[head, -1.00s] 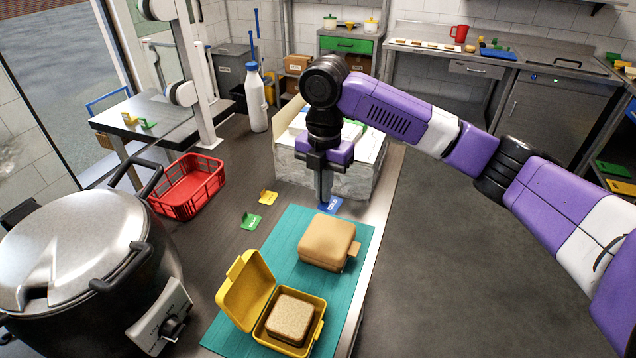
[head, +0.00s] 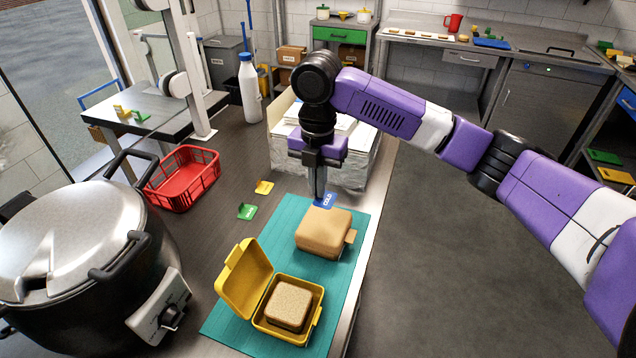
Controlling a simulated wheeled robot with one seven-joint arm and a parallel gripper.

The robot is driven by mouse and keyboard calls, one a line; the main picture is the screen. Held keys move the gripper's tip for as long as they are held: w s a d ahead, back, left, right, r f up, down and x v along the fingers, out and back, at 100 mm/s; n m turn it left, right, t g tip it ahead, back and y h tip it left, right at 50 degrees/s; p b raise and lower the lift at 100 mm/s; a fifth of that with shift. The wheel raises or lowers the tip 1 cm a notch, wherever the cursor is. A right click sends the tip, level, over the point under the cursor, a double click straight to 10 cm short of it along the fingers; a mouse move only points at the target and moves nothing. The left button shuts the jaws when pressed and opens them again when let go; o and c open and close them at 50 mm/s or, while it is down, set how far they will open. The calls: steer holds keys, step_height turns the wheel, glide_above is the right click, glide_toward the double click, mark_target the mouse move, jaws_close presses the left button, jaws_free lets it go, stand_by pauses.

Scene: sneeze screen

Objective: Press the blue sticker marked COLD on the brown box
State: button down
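The blue sticker marked COLD (head: 327,201) shows at my gripper's fingertips, just behind the brown box. The brown box (head: 322,233), tan with rounded edges and a small tab on its right side, sits closed on the teal mat (head: 285,225). My gripper (head: 318,197) points down with its fingers close together and seems shut on the sticker's left edge. The sticker looks tilted and overlaps the box's back edge in the picture; I cannot tell whether they touch.
An open yellow box (head: 247,283) with bread stands in front on the mat. A yellow sticker (head: 264,187) and a green sticker (head: 247,211) lie on the counter to the left. A red basket (head: 183,180), a large pot (head: 85,265) and a white bottle (head: 249,90) stand farther left.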

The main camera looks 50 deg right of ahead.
steer(key=b, duration=0.3)
glide_above(318, 220)
steer(key=shift+f, duration=2.5)
steer(key=shift+f+b, duration=0.65)
steer(key=shift+f, duration=0.75)
steer(key=c, duration=1.6)
jaws_free()
steer(key=shift+o, duration=0.2)
steer(key=shift+r, duration=0.1)
step_height(318, 220, up, 8)
steer(key=shift+f+b, duration=0.15)
steer(key=shift+b, duration=0.3)
